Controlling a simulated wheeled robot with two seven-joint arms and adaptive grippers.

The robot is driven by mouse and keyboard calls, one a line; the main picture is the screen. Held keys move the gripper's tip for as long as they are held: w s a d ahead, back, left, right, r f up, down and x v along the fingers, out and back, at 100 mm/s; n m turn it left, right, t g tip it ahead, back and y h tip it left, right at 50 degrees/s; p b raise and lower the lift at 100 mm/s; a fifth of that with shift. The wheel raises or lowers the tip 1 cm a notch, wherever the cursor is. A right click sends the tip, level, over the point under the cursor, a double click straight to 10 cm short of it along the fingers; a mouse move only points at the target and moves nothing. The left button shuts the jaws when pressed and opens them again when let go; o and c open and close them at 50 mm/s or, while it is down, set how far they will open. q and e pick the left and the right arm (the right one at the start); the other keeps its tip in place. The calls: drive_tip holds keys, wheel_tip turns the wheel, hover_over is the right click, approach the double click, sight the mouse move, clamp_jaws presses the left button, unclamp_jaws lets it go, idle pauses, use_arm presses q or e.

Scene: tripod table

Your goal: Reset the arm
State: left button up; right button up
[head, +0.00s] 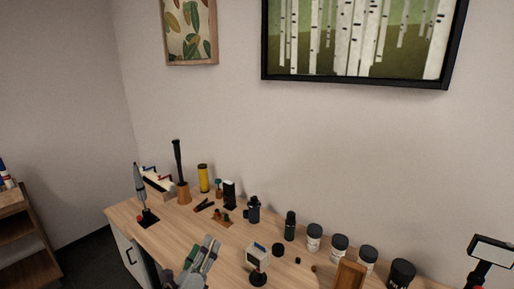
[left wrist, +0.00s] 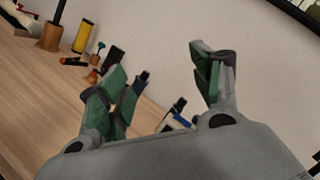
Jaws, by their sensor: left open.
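My left gripper (head: 207,252) comes up from the bottom of the head view, over the front of the wooden table (head: 188,228). In the left wrist view the gripper (left wrist: 165,85) shows two grey fingers with green pads, spread wide apart. Nothing is held between them. The small white-faced device on a dark stand (head: 257,260) is just to the right of the gripper in the head view. In the left wrist view it is partly hidden behind the gripper. My right gripper is not in view.
A yellow cylinder (head: 203,178), a dark tall tool in a wooden holder (head: 183,190) and a dark bottle (head: 253,210) stand along the back. Several jars, including a white one (head: 314,238), line the right. Bare tabletop lies left of the gripper.

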use_arm(q)
drive_tip(key=s+a+f+n+g+y, duration=0.35)
drive_tip(key=a+n, duration=0.25)
drive_tip(key=n, duration=0.3)
drive_tip(key=s+a+f+n+g+y, duration=0.35)
drive_tip(key=a+f+n+y, duration=0.2)
drive_tip(key=n, duration=0.45)
drive_tip(key=s+d+f+n+g+h, duration=0.25)
drive_tip(key=s+f+n+g, duration=0.2)
drive_tip(key=s, duration=0.35)
drive_tip(key=s+d+f+n+g+h, duration=0.25)
drive_tip(key=s+f+g, duration=0.25)
drive_tip(key=s, duration=0.3)
drive_tip(key=s+f+g, duration=0.1)
drive_tip(key=s+f, duration=0.2)
drive_tip(key=f, duration=3.1)
drive_tip(key=s+a+f, duration=0.2)
drive_tip(key=s+f, duration=0.7)
drive_tip(key=s, duration=0.2)
drive_tip(key=s+a+f+g, duration=0.1)
drive_tip(key=s+a+f, duration=0.2)
drive_tip(key=s+f, duration=0.6)
drive_tip(key=shift+s+a+f, duration=0.15)
drive_tip(key=shift+s+f, duration=0.05)
drive_tip(key=shift+s, duration=0.7)
